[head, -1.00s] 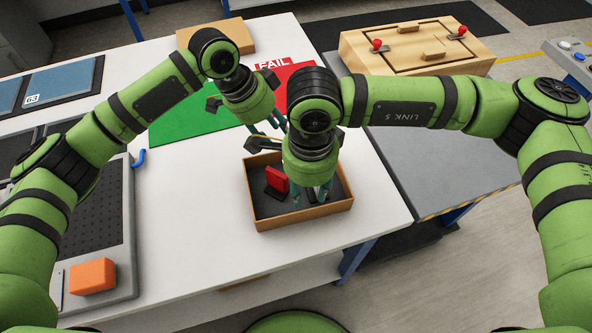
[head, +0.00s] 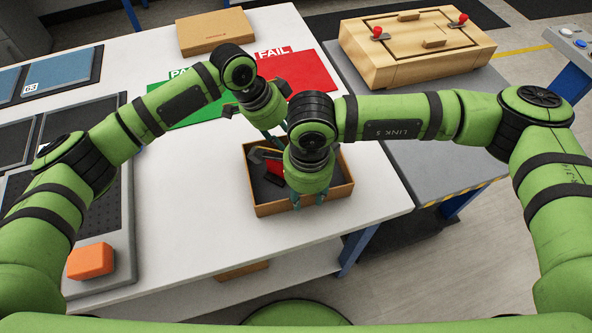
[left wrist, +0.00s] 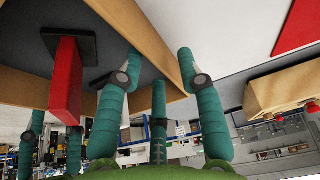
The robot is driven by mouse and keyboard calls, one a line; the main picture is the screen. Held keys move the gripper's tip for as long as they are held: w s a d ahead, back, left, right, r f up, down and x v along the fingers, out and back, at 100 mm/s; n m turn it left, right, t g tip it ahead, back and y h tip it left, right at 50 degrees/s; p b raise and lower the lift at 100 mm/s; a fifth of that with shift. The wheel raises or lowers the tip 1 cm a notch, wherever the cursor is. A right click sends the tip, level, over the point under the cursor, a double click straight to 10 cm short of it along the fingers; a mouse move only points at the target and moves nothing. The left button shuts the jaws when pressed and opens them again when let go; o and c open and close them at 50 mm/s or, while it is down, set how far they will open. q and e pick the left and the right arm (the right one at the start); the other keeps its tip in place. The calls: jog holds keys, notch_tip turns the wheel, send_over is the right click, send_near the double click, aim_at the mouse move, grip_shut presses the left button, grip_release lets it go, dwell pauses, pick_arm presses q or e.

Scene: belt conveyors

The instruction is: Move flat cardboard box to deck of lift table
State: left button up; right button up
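A shallow open brown box (head: 305,209) stands on the white table with a red part (head: 275,172) inside. A closed flat brown box (head: 215,32) lies at the table's back edge. The grey deck of the lift table (head: 430,155) is to the right. My left gripper (head: 274,137) is at the open box's far side; in the left wrist view its spread fingers (left wrist: 160,95) are close to the box corner (left wrist: 172,65), with no clear contact. My right gripper (head: 308,200) is at the front right wall, its fingertips apart and partly hidden by its own body.
A wooden fixture with red knobs (head: 420,48) fills the back of the grey deck; its front is clear. Green and red mats (head: 305,75) lie behind the open box. An orange block (head: 90,261) is at the front left. The white table's front middle is bare.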

pick_arm(q)
jog(key=shift+d+f, duration=0.25)
jog(key=shift+f, duration=0.4)
pick_arm(e)
jog(key=shift+f, duration=0.7)
pick_arm(q)
grip_shut()
pick_arm(e)
grip_shut()
pick_arm(q)
jog(key=shift+r, duration=0.1)
